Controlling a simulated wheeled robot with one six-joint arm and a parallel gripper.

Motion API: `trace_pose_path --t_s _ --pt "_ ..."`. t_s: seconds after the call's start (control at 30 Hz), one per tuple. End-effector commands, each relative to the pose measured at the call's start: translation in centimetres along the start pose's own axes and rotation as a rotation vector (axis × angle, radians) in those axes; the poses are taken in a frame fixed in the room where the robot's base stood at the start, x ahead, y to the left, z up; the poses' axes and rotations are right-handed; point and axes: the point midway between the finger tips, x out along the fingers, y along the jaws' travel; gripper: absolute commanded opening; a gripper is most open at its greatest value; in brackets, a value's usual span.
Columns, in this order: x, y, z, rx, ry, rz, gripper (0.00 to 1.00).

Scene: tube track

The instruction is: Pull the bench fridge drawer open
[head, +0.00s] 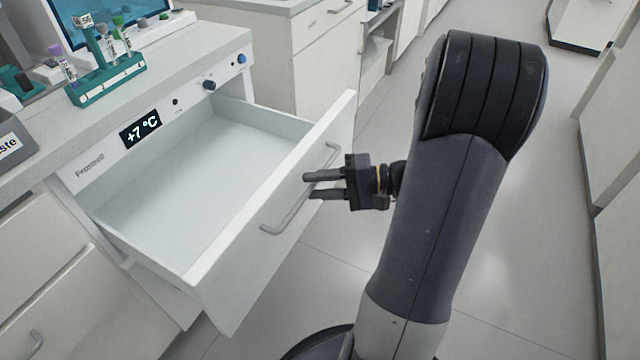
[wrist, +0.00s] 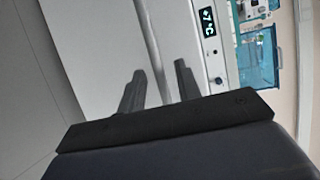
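The bench fridge drawer (head: 200,185) is pulled far out of the bench in the head view, and its pale inside is empty. Its white front (head: 285,225) carries a grey bar handle (head: 290,213), which also shows in the wrist view (wrist: 150,30). My gripper (head: 315,185) is at the handle. In the wrist view its two fingers (wrist: 158,70) stand apart, one on each side of the bar, with gaps showing. The gripper is open and holds nothing. Whether a finger touches the bar or the front cannot be told.
The fridge panel has a +7 °C display (head: 141,129) and several knobs. A green tube rack (head: 108,82) stands on the bench top above. Other cabinets (head: 325,60) stand behind and along the right. The floor (head: 335,270) in front of the drawer looks clear.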

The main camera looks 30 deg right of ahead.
Motion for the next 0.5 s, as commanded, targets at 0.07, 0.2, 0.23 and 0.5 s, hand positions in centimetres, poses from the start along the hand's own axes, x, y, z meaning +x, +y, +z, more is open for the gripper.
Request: trace_pose_path --t_s 0.07,0.2,0.23,0.5 --pt "0.0 0.0 0.0 0.0 0.0 0.0 0.32" --pt "0.0 0.0 0.0 0.0 0.0 0.0 0.32" --pt "-0.1 0.0 0.0 0.0 0.001 0.0 0.32" --pt "-3.1 -0.1 -0.1 0.001 0.005 -0.001 0.32"
